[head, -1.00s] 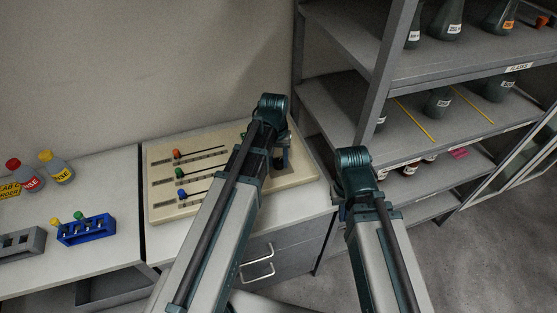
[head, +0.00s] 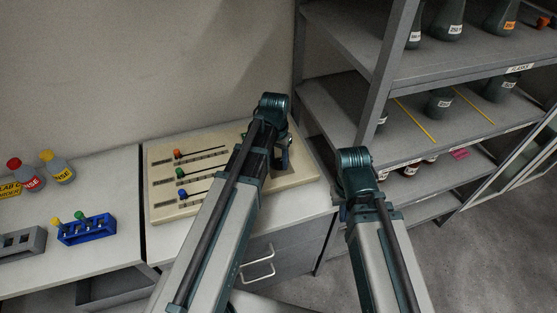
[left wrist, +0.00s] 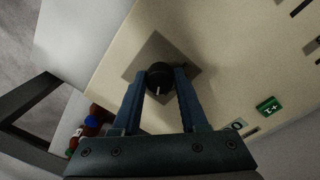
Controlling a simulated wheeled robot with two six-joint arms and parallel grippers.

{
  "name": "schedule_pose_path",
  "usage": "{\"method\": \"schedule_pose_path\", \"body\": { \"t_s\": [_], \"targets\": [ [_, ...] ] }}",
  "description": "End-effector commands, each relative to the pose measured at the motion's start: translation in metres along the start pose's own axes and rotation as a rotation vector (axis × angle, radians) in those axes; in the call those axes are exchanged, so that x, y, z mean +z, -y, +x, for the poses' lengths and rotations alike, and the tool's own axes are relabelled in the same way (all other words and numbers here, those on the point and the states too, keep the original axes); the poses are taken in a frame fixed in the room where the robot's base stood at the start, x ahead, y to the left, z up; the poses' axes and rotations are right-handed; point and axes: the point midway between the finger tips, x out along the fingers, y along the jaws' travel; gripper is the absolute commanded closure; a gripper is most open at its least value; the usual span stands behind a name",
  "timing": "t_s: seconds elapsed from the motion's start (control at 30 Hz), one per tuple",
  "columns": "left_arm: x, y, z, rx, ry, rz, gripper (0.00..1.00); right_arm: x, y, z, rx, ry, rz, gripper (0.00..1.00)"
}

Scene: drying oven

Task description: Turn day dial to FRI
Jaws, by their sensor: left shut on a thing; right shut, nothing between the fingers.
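The day dial is a black round knob (left wrist: 159,77) with a white pointer line, on a grey square plate (left wrist: 182,53) of the cream panel in the left wrist view. My left gripper (left wrist: 160,82) is shut on the knob, one blue finger on each side. The pointer line points toward the gripper's palm; no day labels can be read. In the head view the cream panel (head: 163,212) lies on the counter, and my left arm hides the dial; the left gripper (head: 282,160) shows only in part. My right arm (head: 360,190) shows, but its fingertips are hidden.
The panel carries three sliders with orange (head: 177,154), green (head: 181,172) and blue (head: 182,194) knobs. A blue rack (head: 88,232) and bottles (head: 60,166) stand on the left counter. A grey shelf with flasks (head: 440,102) stands at the right.

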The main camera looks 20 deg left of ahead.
Motion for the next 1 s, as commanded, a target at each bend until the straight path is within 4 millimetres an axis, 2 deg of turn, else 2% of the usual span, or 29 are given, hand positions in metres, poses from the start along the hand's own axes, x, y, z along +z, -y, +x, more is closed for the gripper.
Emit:
{"method": "schedule_pose_path", "body": {
  "t_s": [0.17, 0.2, 0.33, 0.73, 1.0],
  "targets": [
    [0.000, 0.000, 0.000, 0.000, 0.000, 0.002, 1.00, 0.000, 0.000, 0.000, 0.000, 0.000, 0.000, 1.00],
    [0.000, 0.000, 0.000, 0.000, 0.000, 0.002, 0.50, 0.000, 0.000, 0.000, 0.000, 0.000, 0.000, 1.00],
    [0.000, 0.000, 0.000, 0.000, 0.000, 0.001, 0.27, 0.000, 0.000, 0.000, 0.000, 0.000, 0.000, 1.00],
    [0.000, 0.000, -0.003, 0.000, 0.000, 0.000, 0.27, 0.000, 0.000, -0.003, 0.000, 0.000, 0.000, 1.00],
    [0.000, 0.000, -0.025, 0.000, 0.000, 0.000, 0.27, 0.001, -0.002, -0.025, 0.000, 0.000, 0.000, 1.00]
  ]
}}
